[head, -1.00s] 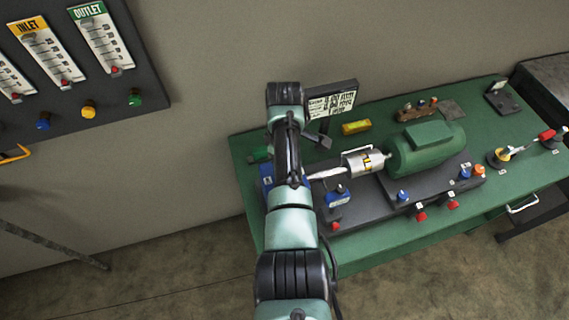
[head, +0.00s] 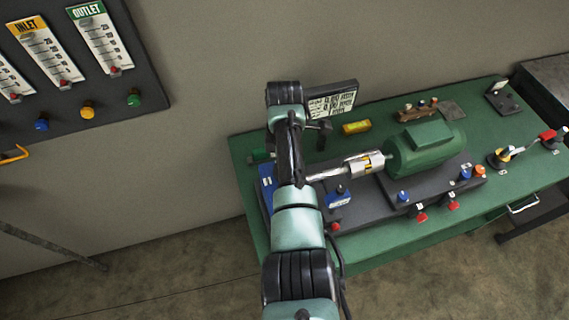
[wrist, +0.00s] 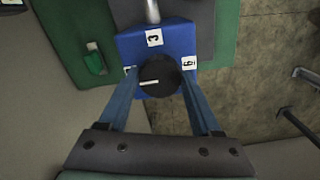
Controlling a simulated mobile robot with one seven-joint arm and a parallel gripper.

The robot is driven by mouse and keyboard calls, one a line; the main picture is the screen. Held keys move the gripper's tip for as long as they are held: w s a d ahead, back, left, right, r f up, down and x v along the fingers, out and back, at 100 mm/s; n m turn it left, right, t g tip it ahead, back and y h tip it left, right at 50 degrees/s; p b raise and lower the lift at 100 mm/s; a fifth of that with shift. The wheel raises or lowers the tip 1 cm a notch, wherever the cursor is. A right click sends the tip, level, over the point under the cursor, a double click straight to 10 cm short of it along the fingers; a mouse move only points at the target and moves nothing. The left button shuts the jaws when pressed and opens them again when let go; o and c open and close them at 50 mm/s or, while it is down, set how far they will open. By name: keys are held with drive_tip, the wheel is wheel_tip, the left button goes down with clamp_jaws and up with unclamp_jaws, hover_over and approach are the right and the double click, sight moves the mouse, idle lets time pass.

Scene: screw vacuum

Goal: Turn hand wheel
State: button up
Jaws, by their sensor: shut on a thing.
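A round black hand wheel (wrist: 158,76) with a white pointer line sits on the end of a blue housing (wrist: 165,38) in the wrist view. White labels with numbers are around it. My gripper (wrist: 159,74) has its two blue fingers on either side of the wheel and is shut on it. In the head view, part of the blue housing (head: 266,178) shows left of my arm; the wheel and fingertips are hidden there. A silver shaft and coupling (head: 368,161) with yellow and black marks run from the housing side to a green motor (head: 426,150).
The machine stands on a green table (head: 370,255) against a grey wall. A sign (head: 332,101) stands behind my arm. Blue and red knobs line the machine's front. A gauge panel (head: 90,60) hangs at left. Open floor (head: 150,285) lies in front.

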drive_tip(key=shift+w+r, duration=0.1)
drive_tip(key=shift+r, duration=0.05)
drive_tip(key=o, duration=1.4)
drive_tip(key=shift+c, duration=0.2)
wheel_tip(320, 180, up, 13)
drive_tip(key=shift+b, duration=0.35)
